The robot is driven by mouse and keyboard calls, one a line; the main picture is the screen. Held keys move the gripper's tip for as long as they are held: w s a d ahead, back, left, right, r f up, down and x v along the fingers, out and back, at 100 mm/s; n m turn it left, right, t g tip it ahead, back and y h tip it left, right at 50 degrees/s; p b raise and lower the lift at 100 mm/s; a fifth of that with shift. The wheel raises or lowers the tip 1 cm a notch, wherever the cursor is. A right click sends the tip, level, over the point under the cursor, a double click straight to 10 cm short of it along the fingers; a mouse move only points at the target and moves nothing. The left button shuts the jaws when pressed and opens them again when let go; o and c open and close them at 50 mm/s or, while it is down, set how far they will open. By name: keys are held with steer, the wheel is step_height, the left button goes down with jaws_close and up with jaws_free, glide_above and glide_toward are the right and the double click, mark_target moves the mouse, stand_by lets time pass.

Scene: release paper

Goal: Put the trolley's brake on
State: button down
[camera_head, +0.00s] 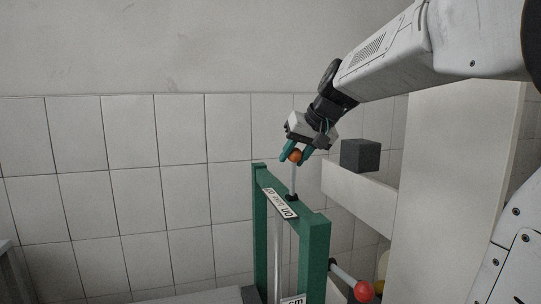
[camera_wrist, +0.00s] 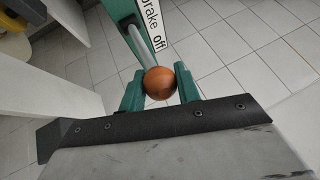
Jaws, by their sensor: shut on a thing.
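My gripper (camera_head: 296,153) is shut on the orange ball knob (camera_wrist: 159,83) of the brake lever, with one green finger on each side of it. The grey lever rod (camera_head: 293,180) runs down from the knob to a slot in the top bar of the green trolley frame (camera_head: 316,250) and looks close to upright in the head view. A white label (camera_head: 279,203) lies along the bar beside the slot. In the wrist view the label (camera_wrist: 153,22) reads "brake off"; "on" shows at its nearer end in the head view. The lever's exact setting is hard to tell.
A red ball (camera_head: 364,291) on a grey rod sticks out right of the frame, with something yellow behind. A dark block (camera_head: 360,155) sits on a white ledge (camera_head: 352,196). A white panel (camera_head: 450,190) stands at the right. Left of the frame is open before the tiled wall.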

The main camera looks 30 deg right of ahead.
steer(key=shift+s+a+f+t, duration=0.1)
steer(key=shift+s+a+t, duration=0.1)
steer(key=shift+s+t, duration=0.5)
steer(key=shift+s+a+f+g, duration=0.15)
steer(key=shift+s+f, duration=0.15)
steer(key=shift+s, duration=0.3)
steer(key=shift+s+a+f+g, duration=0.15)
steer(key=shift+s+f, duration=0.1)
steer(key=shift+s, duration=0.35)
steer(key=shift+f, duration=0.1)
steer(key=c, duration=1)
jaws_free()
steer(key=shift+d, duration=0.1)
steer(key=shift+r, duration=0.2)
steer(key=v, duration=0.7)
steer(key=shift+s+r, duration=0.2)
steer(key=shift+s, duration=0.1)
